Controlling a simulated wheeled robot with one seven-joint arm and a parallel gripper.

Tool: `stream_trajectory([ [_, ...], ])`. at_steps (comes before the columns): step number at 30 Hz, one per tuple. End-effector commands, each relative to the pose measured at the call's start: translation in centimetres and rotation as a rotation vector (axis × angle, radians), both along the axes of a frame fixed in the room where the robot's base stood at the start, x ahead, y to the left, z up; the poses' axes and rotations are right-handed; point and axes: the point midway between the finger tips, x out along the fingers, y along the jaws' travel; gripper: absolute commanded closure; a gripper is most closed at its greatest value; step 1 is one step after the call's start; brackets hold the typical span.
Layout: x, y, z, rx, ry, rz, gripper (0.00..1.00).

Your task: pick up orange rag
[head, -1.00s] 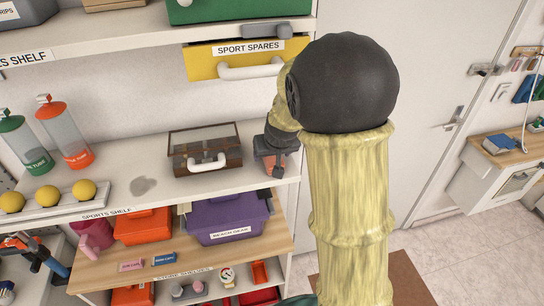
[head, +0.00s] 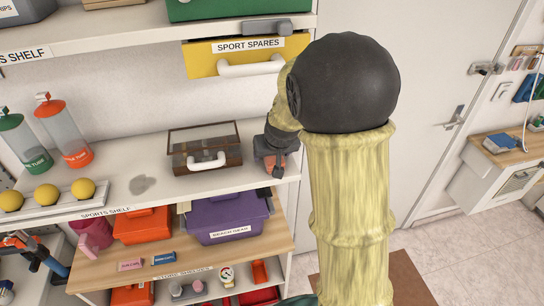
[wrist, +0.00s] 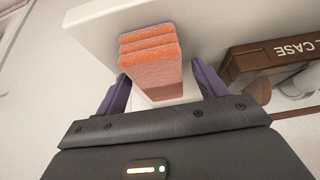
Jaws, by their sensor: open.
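The orange rag (wrist: 150,47), a folded stack of several layers, lies on the white shelf in the wrist view. My gripper (wrist: 161,72) is open, with its purple fingers on either side of the rag's near part. I cannot tell whether the fingers touch it. In the head view my gripper (head: 272,168) is at the right end of the sports shelf, and my arm and gripper hide most of the rag there.
A brown case with a clear lid (head: 205,150) stands left of my gripper in the head view; it is at the right in the wrist view (wrist: 275,60). A yellow drawer (head: 234,56) hangs above. The shelf's end edge is close to the gripper.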

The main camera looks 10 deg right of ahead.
Motion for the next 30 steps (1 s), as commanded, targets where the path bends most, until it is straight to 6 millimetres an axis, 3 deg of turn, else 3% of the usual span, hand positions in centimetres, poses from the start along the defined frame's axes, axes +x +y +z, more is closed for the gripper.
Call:
stream_trajectory([
  [6,0.0,0.0,0.0,0.000,0.000,0.000,0.31],
  [13,0.0,0.0,0.0,0.000,0.000,-0.001,0.76],
  [23,0.0,0.0,0.2,0.000,0.000,-0.001,0.77],
  [30,0.1,0.1,1.9,0.000,-0.005,0.001,0.77],
])
